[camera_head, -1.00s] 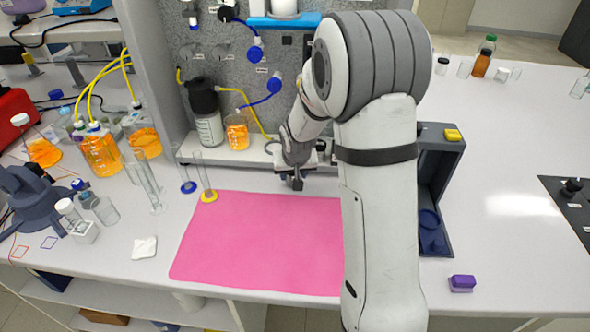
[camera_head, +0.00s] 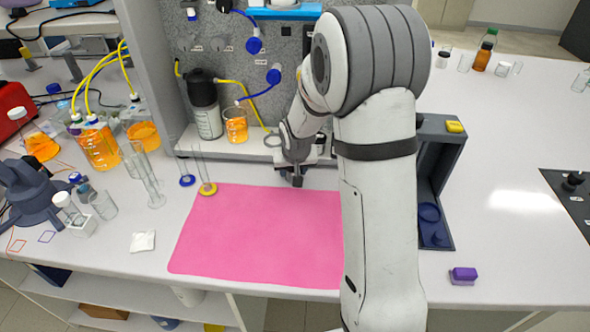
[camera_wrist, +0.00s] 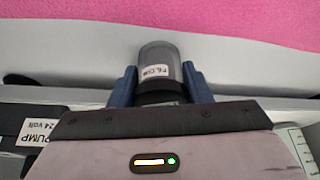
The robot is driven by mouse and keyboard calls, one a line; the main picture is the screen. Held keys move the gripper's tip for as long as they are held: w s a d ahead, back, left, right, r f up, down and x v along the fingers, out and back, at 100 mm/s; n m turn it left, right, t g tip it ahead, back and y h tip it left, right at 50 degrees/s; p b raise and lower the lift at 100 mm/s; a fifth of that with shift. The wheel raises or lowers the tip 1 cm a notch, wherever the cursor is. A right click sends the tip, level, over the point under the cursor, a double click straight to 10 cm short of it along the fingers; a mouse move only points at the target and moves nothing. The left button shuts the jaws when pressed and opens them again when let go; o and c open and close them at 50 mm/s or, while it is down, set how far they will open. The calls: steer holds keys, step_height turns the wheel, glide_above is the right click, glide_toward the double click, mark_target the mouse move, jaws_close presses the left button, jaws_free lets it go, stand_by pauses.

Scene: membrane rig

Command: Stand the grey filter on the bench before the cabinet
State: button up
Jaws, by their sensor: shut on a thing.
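The grey filter (camera_wrist: 157,62) is a cylinder with a white label and a dark band. In the wrist view it sits between the two blue fingers of my gripper (camera_wrist: 162,82), which is shut on it. In the head view my gripper (camera_head: 297,181) is low at the front edge of the cabinet's shelf, just behind the pink mat (camera_head: 255,240). The filter cannot be made out clearly there. The cabinet (camera_head: 285,55) has a speckled grey panel. Whether the filter touches the bench (camera_head: 500,210) cannot be told.
A beaker of orange liquid (camera_head: 236,126) and a black-capped bottle (camera_head: 205,108) stand on the cabinet's shelf. A dark open box (camera_head: 438,190) is right of my arm. The mat is clear.

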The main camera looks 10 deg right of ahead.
steer(key=shift+f, duration=0.15)
steer(key=o, duration=1.1)
steer(key=s+r, duration=1.4)
steer(key=s, duration=0.1)
steer(key=shift+n+g, duration=0.5)
steer(key=shift+g, duration=0.3)
steer(key=s, duration=0.4)
steer(key=s+r, duration=0.1)
steer(key=s, duration=0.8)
steer(key=shift+s+d+r+b, duration=0.2)
steer(key=shift+d+b, duration=0.15)
steer(key=shift+b, duration=0.05)
